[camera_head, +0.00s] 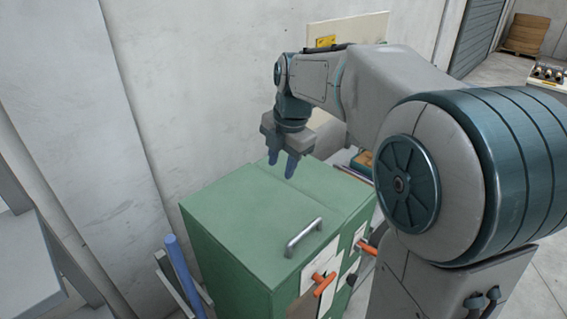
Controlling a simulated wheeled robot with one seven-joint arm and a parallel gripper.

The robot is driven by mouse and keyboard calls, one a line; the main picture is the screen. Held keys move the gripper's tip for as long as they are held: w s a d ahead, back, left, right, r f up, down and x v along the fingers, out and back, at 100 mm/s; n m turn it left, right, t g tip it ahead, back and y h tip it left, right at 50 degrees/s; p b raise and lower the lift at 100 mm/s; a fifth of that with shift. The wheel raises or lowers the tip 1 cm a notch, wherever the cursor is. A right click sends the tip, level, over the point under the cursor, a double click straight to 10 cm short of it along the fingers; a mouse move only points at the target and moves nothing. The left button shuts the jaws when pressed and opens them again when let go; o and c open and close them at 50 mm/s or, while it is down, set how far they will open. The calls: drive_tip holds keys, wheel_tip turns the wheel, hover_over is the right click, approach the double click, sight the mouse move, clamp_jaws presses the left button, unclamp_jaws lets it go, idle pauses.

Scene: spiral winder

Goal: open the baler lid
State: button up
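The baler is a green box (228,258) standing near the wall at the lower middle. Its flat green lid (250,215) lies shut on top, with a silver bar handle (303,238) near its front edge. My gripper (281,168) points down above the back part of the green top, behind and to the left of the handle. Its two blue fingers are apart with nothing between them. I cannot tell how high they are above the top. My arm hides part of the right side.
Orange levers (324,284) stick out from the baler's front. A blue pole (183,277) and boards lean at its left. A pale wall (200,90) stands close behind. A control box (546,76) and stacked brown material (526,36) are at the far right.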

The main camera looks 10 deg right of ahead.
wheel_tip(320, 180, up, 13)
drive_tip(key=w+a+p, duration=0.1)
drive_tip(key=w+p, duration=0.1)
drive_tip(key=p, duration=0.2)
drive_tip(key=shift+w+a, duration=0.15)
drive_tip(key=shift+a, duration=0.15)
idle(0.8)
idle(0.3)
drive_tip(key=s+d+f+m+t+h+b, duration=0.1)
drive_tip(key=s+d+f+m+b, duration=0.2)
drive_tip(key=s+f+m, duration=0.9)
drive_tip(key=s+d+f+m+t+b, duration=0.1)
drive_tip(key=s+d+f+m+b, duration=0.2)
drive_tip(key=s+f+m, duration=0.75)
drive_tip(key=n+g+y+b, duration=0.15)
drive_tip(key=n+b, duration=0.85)
drive_tip(key=n, duration=1.2)
approach(308, 229)
drive_tip(key=shift+g+h, duration=0.25)
drive_tip(key=f, duration=0.3)
drive_tip(key=w+a+f, duration=0.1)
drive_tip(key=f, duration=0.4)
drive_tip(key=shift+w+a+f, duration=0.25)
drive_tip(key=shift+w+f, duration=0.15)
